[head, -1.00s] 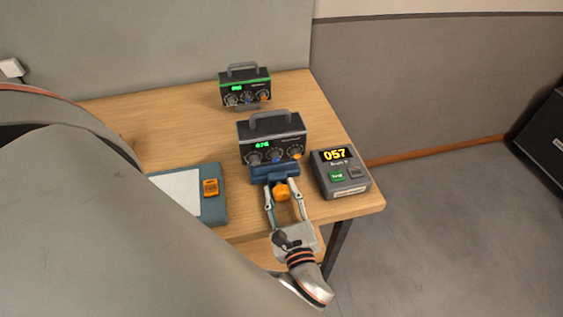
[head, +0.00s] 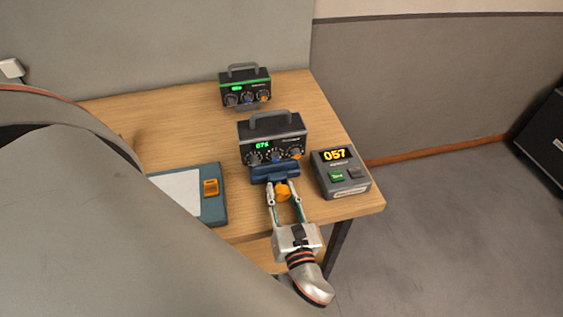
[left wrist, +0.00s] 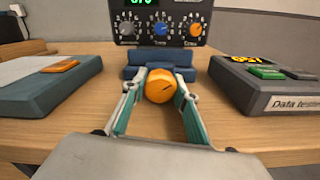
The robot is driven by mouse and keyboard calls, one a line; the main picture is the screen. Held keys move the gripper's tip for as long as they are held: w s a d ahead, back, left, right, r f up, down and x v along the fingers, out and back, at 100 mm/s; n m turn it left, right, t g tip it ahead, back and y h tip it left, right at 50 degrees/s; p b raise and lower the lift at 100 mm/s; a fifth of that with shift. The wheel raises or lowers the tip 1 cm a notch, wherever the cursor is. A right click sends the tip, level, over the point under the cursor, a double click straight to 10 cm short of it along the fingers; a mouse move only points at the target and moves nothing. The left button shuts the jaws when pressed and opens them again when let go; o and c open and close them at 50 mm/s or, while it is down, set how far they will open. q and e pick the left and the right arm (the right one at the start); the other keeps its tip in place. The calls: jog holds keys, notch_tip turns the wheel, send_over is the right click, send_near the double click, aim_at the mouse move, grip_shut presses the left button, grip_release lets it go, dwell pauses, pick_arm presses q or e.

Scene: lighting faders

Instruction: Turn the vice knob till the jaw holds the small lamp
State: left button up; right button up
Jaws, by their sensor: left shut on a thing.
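The vice (head: 275,172) is a dark blue block at the table's front edge, in front of the nearer black box. Its orange round knob (head: 282,192) faces me. It also shows in the left wrist view (left wrist: 160,86), with a dark line on its face. My left gripper (head: 284,196) is shut on the knob, one finger on each side. In the left wrist view the blue vice body (left wrist: 158,66) lies just behind the knob. I cannot make out the small lamp or the jaw gap. My right gripper is not in view.
The nearer black box (head: 272,136) has a green display and knobs; a similar one (head: 245,88) stands behind. A grey device reading 057 (head: 341,172) stands close right. A teal pad (head: 216,212) with an orange piece (head: 211,187) lies left. The table's middle left is clear.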

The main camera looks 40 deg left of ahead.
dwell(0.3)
pick_arm(q)
jog(key=o, duration=0.8)
jog(key=shift+o, duration=0.2)
jog(key=shift+s+d, duration=0.1)
jog(key=shift+d, duration=0.05)
jog(key=v, duration=1.1)
jog(key=shift+s+d, duration=0.3)
